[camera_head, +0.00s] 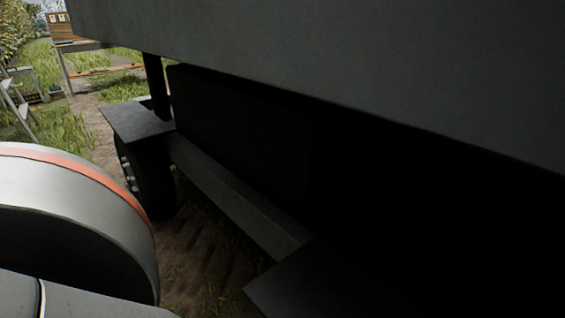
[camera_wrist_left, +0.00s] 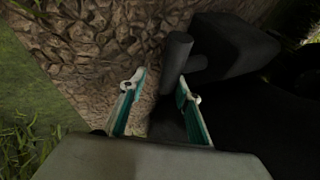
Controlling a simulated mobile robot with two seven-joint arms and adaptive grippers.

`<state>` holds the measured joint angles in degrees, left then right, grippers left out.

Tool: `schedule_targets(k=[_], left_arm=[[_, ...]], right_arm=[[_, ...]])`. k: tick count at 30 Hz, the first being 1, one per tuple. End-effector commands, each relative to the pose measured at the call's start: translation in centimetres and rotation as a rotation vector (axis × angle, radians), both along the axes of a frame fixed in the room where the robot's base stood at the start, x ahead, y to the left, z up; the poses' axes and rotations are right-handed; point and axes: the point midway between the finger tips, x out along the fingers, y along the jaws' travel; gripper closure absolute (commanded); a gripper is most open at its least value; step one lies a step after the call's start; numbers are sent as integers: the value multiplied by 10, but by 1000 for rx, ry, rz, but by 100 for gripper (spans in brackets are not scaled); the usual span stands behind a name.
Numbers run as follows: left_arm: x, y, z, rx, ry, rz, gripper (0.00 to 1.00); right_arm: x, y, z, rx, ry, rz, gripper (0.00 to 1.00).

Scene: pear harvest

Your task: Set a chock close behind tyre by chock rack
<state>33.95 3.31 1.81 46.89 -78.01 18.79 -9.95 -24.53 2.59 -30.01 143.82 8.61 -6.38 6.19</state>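In the head view a dark tyre (camera_head: 151,180) stands under a flat grey fender (camera_head: 138,120) of a large dark vehicle. My left gripper (camera_wrist_left: 160,84) shows in the left wrist view with its two teal fingers apart. A dark grey part with a rounded post (camera_wrist_left: 177,55) lies just beyond and partly between the fingers, nearer the right one. Its upper end joins or overlaps a larger dark block (camera_wrist_left: 235,48); I cannot tell whether this is a chock or part of the vehicle. My right gripper is not in view.
The vehicle's grey side (camera_head: 330,60) and a long beam (camera_head: 235,195) fill the middle and right. My own white arm link blocks the lower left. A wooden stand (camera_head: 100,68) and a ladder (camera_head: 18,105) are at the far left. Rough brown ground (camera_wrist_left: 100,45) lies beneath the left gripper.

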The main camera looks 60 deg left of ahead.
Motion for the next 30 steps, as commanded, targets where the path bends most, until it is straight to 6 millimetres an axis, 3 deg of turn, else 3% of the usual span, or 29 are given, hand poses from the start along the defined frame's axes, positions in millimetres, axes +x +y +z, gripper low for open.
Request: schedule_targets(k=[1,5,13,30], left_arm=[[20,-40,12,-52,-34,-30,64],[20,-40,12,-52,-35,-30,64],[12,-32,20,-42,-32,-32,64],[-36,3,60,-16,-11,-15,64]], right_arm=[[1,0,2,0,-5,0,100],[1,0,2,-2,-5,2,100],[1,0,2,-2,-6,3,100],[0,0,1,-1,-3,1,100]])
